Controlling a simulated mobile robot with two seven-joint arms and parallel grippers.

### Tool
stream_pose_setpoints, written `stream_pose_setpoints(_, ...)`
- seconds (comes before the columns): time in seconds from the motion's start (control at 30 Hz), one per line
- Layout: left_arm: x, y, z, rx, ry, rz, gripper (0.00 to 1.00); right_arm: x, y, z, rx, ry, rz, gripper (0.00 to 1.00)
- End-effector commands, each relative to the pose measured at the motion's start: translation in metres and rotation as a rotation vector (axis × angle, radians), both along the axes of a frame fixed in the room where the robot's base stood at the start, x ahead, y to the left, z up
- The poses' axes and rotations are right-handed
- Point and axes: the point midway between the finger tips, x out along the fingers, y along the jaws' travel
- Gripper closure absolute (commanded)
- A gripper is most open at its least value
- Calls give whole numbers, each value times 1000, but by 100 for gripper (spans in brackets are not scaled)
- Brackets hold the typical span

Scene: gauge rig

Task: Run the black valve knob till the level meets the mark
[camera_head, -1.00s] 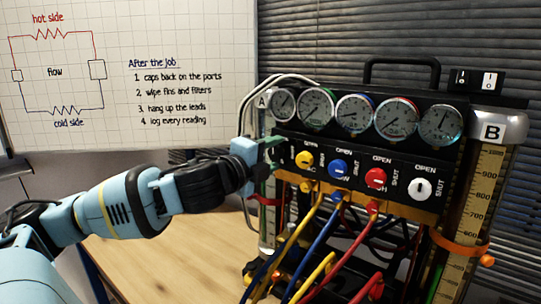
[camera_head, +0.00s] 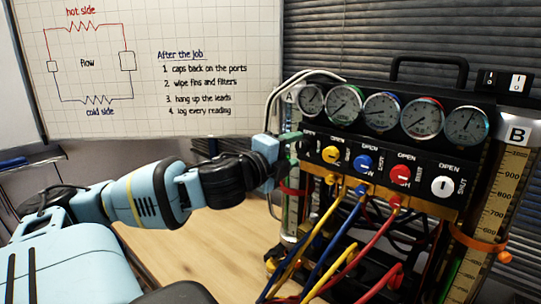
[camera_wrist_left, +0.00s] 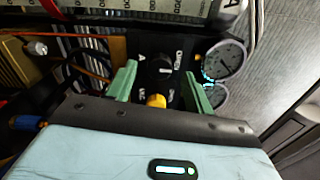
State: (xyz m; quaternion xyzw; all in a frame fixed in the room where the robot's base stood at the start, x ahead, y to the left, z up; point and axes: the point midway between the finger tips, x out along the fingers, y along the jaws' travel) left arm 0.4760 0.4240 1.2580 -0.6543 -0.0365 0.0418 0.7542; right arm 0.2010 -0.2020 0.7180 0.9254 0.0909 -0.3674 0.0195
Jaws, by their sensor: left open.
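The black valve knob (camera_wrist_left: 158,70) with a white pointer line shows in the left wrist view, beside the "OPEN" label. My left gripper (camera_wrist_left: 160,82) is open, its green fingers on either side of the knob; I cannot tell if they touch it. My right gripper is not in view.
Yellow (camera_head: 330,155), blue (camera_head: 363,163), red (camera_head: 399,174) and white (camera_head: 442,187) knobs line the panel, the yellow one close to my gripper. Several gauges (camera_head: 384,111) sit above. Hoses (camera_head: 340,235) hang below. Wooden table (camera_head: 215,245) is clear at left.

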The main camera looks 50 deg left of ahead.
Motion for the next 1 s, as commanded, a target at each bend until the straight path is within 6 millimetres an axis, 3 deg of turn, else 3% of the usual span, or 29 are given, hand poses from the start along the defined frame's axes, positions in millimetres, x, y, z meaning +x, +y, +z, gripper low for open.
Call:
stream_pose_setpoints(0.5, -44, -6, -1, -5, 1, -3, 48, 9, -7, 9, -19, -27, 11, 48)
stream_pose_setpoints(1.0, -52, -6, 0, -1, 2, -1, 48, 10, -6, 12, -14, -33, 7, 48)
